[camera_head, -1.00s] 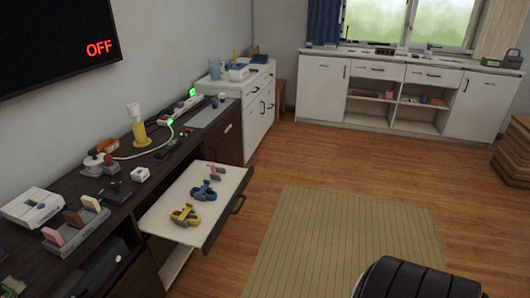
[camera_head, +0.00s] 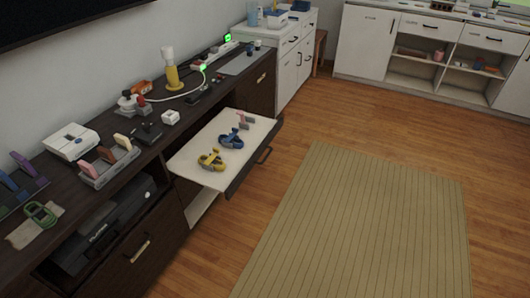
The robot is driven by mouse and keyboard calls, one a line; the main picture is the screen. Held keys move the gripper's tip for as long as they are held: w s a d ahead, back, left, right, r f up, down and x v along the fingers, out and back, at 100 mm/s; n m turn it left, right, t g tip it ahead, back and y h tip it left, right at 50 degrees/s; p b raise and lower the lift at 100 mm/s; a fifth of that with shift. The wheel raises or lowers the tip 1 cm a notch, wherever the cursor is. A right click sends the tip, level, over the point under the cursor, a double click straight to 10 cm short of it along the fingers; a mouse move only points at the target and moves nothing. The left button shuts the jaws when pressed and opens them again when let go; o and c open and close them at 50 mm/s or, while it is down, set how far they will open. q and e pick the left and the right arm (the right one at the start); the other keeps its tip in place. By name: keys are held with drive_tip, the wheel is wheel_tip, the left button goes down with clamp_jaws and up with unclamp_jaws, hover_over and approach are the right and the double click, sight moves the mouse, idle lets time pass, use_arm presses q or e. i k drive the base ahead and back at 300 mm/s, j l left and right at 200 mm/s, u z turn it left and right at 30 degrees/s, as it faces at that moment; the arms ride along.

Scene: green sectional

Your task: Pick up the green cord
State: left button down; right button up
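A small green looped item, which looks like the green cord (camera_head: 40,213), lies at the left end of the dark cabinet top. It rests on a beige cloth or mat (camera_head: 22,236) near the front edge of the top. It is small in view, so its fine shape is hard to tell. Neither of my grippers shows in the head view.
The dark cabinet (camera_head: 185,107) runs along the left wall. Its drawer (camera_head: 187,162) is pulled out, holding a yellow item (camera_head: 211,160) and a blue item (camera_head: 231,138). A purple-and-blue rack (camera_head: 22,186) stands behind the cord. The striped rug (camera_head: 360,225) is clear.

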sight(38, 215)
drive_tip(key=u, duration=0.4)
drive_tip(key=i+u, duration=0.15)
drive_tip(key=u, duration=0.2)
drive_tip(key=i+u, duration=0.1)
drive_tip(key=u, duration=0.65)
drive_tip(key=i, duration=0.05)
